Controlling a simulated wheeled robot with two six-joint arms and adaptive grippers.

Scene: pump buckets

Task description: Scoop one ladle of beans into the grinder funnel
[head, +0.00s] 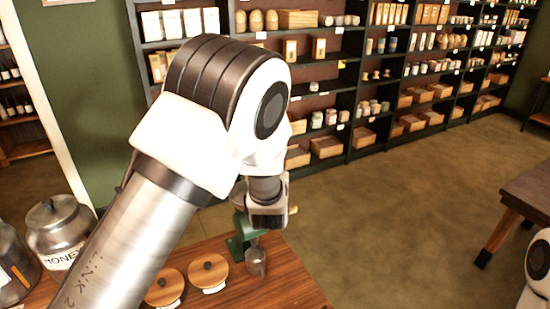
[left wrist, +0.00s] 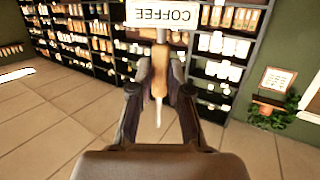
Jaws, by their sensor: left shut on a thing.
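My left gripper (head: 265,217) hangs over the back of the wooden table, above and beside the green grinder (head: 240,238). In the left wrist view its fingers (left wrist: 160,92) are shut on a wooden handle (left wrist: 160,80) with a pale end, probably the ladle's. The ladle's bowl and anything in it are not visible. A small grey cup (head: 256,262) stands at the grinder's front. The funnel is hidden behind my gripper and arm. No beans show. My right gripper is outside both views.
Two round wooden lids (head: 208,274) (head: 164,288) are on the table (head: 290,280). A metal HONEY jar (head: 62,232) stands at left beside another jar (head: 14,268). A white sign reading COFFEE (left wrist: 160,14) appears upside down.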

